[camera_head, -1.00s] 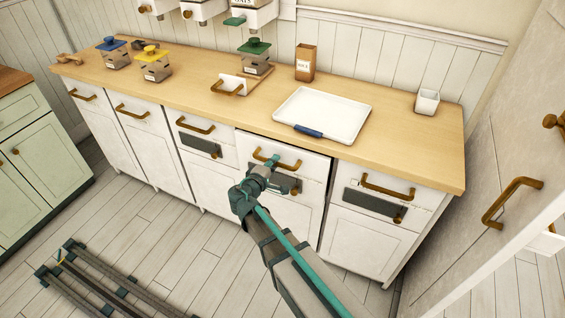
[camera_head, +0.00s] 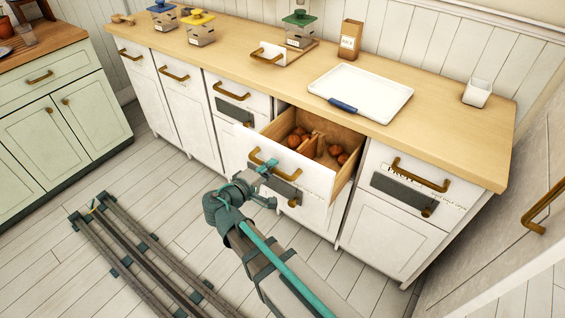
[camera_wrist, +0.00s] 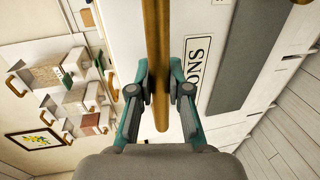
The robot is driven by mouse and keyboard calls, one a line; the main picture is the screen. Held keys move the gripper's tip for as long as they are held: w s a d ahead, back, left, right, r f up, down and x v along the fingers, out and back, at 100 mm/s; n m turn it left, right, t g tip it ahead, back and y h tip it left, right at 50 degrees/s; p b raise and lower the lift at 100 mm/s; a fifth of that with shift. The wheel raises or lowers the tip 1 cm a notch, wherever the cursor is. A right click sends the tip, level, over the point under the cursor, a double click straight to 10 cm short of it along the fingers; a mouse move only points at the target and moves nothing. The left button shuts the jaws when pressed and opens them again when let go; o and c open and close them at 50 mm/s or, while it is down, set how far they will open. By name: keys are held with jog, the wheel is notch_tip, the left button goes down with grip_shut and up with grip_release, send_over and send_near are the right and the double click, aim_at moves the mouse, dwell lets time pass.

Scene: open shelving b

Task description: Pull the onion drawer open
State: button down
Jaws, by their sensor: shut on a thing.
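The onion drawer (camera_head: 305,176) stands partly pulled out from the white counter in the head view. Round brown onions show inside it, on both sides of a wooden divider (camera_head: 314,144). My gripper (camera_head: 267,168) is at the drawer front, shut on its brass handle (camera_head: 284,171). In the wrist view my gripper (camera_wrist: 160,92) has its two teal fingers on either side of the brass handle bar (camera_wrist: 158,50). A label (camera_wrist: 195,75) ending in "ONS" shows on the drawer front beside the handle.
A white tray with a blue handle (camera_head: 372,84) lies on the wooden counter above. Closed drawers with brass handles flank this one, at left (camera_head: 230,100) and right (camera_head: 412,180). The floor in front is clear apart from rails (camera_head: 140,258) at lower left.

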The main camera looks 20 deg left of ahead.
jog(key=shift+f+b+v, duration=0.15)
jog(key=shift+f+v, duration=0.05)
jog(key=shift+v, duration=0.8)
jog(key=shift+f+b+v, duration=0.15)
jog(key=shift+f+v, duration=0.05)
jog(key=shift+v, duration=0.8)
jog(key=c, duration=1.1)
grip_release()
jog(key=shift+s, duration=0.1)
jog(key=v, duration=1.2)
jog(key=shift+a, duration=0.1)
